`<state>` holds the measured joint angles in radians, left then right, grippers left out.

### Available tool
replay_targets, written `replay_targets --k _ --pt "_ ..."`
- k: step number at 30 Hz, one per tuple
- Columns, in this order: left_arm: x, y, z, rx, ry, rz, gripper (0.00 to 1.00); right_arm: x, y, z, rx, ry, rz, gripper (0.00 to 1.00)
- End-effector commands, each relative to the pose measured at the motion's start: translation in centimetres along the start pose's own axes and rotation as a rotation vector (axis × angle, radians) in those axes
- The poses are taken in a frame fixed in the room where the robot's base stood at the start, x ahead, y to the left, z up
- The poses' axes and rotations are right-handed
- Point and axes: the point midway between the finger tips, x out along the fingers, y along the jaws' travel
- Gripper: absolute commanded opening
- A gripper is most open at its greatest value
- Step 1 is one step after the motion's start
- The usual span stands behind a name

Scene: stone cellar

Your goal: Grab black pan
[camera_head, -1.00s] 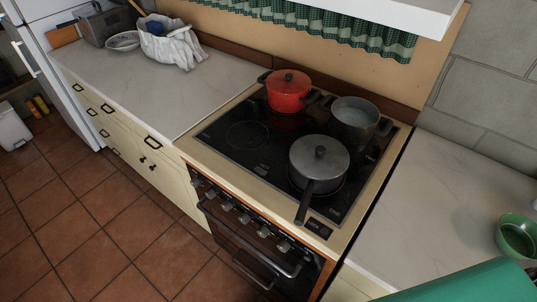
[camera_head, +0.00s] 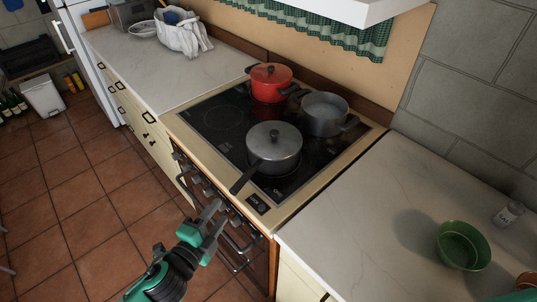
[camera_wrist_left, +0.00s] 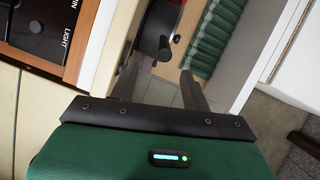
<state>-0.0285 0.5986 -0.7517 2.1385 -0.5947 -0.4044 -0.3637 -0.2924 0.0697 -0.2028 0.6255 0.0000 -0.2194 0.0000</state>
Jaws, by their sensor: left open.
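The dark grey-black pan (camera_head: 274,146) has a lid with a black knob and sits on the front burner of the stove. Its long black handle (camera_head: 246,176) points to the front left, over the stove's front edge. My left gripper (camera_head: 219,214) is open and empty, below and in front of the handle and apart from it. In the left wrist view the open fingers (camera_wrist_left: 160,82) have nothing between them. A dark shape with a red part shows beyond them; I cannot tell what it is. My right gripper is not in view.
A red pot (camera_head: 271,82) and a grey pot (camera_head: 324,113) stand behind the pan on the black stovetop (camera_head: 215,113). The oven front with knobs is beside my gripper. A green bowl (camera_head: 463,246) and a small jar (camera_head: 509,214) stand on the right counter (camera_head: 350,215).

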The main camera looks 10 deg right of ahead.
Motion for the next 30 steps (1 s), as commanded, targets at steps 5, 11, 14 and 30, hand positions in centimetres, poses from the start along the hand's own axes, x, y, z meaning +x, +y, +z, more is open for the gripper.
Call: replay_targets --k 5,11,14,30 --pt "0.9 -1.3 -0.9 0.018 0.018 -0.019 0.48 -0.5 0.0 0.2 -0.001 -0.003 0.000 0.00" --pt "4.8 -1.5 -1.0 0.017 0.018 -0.020 0.48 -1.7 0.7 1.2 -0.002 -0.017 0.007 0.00" --pt "6.5 -1.4 -0.9 0.017 0.016 -0.018 0.48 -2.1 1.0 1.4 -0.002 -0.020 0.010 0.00" --pt "11.7 -1.1 -0.7 0.016 0.016 -0.017 0.48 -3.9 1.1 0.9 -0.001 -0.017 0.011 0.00"
